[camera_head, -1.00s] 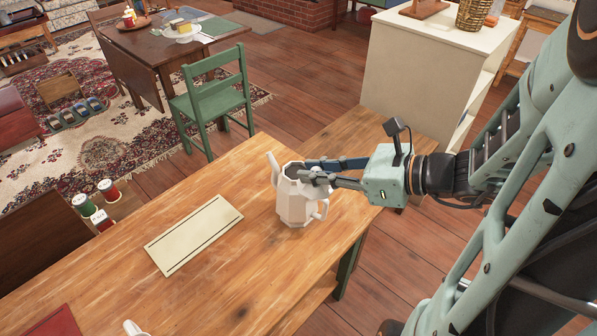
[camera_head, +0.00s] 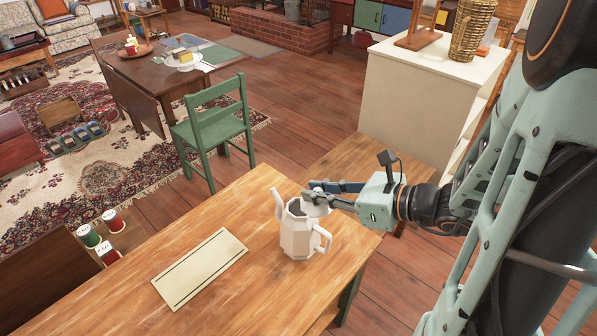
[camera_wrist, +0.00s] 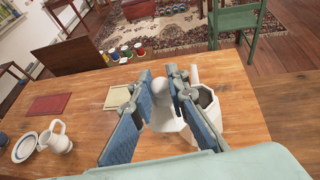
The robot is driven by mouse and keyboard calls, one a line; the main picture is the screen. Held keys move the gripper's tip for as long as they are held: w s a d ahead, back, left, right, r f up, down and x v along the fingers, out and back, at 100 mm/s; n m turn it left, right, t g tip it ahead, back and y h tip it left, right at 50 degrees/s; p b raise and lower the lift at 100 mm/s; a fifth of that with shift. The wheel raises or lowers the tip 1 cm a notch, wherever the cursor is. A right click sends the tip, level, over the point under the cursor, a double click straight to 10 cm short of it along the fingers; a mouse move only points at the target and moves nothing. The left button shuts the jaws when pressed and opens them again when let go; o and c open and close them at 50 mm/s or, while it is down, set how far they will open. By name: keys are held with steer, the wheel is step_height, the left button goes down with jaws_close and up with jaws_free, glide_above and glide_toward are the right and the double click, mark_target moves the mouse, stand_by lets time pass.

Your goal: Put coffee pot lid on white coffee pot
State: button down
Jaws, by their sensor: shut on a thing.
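The white coffee pot (camera_head: 297,236) stands upright on the wooden table, spout to the left and handle to the right. Its dark opening shows at the top, so it is uncovered at least in part. My gripper (camera_head: 318,190) is above the right side of the pot's rim, its fingers pointing left. It is shut on the pale coffee pot lid (camera_head: 316,208), which is partly hidden by the fingers. In the wrist view the lid (camera_wrist: 163,118) sits between the fingers, beside the pot (camera_wrist: 209,128) and its dark opening. I cannot tell whether lid and rim touch.
A cream board (camera_head: 200,268) lies on the wooden table (camera_head: 240,300) left of the pot. A red mat (camera_wrist: 52,104), a small white jug (camera_wrist: 57,139) and a plate (camera_wrist: 25,147) are farther along. A green chair (camera_head: 213,120) stands beyond the table.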

mark_target(299, 226)
steer(key=w+a+f, duration=0.1)
steer(key=w+f, duration=0.1)
steer(key=w+a+f, duration=0.1)
steer(key=w+f, duration=0.1)
steer(key=w, duration=0.1)
steer(key=w+a+f, duration=0.1)
steer(key=w+f, duration=0.2)
steer(key=shift+w+f, duration=0.1)
steer(key=shift+w+a+f, duration=0.1)
steer(key=shift+w+f, duration=0.05)
steer(key=shift+f, duration=0.05)
steer(key=shift+w+f, duration=0.1)
steer(key=shift+f, duration=1.55)
steer(key=shift+f+b, duration=0.1)
steer(key=shift+b, duration=0.3)
steer(key=c, duration=1.9)
jaws_free()
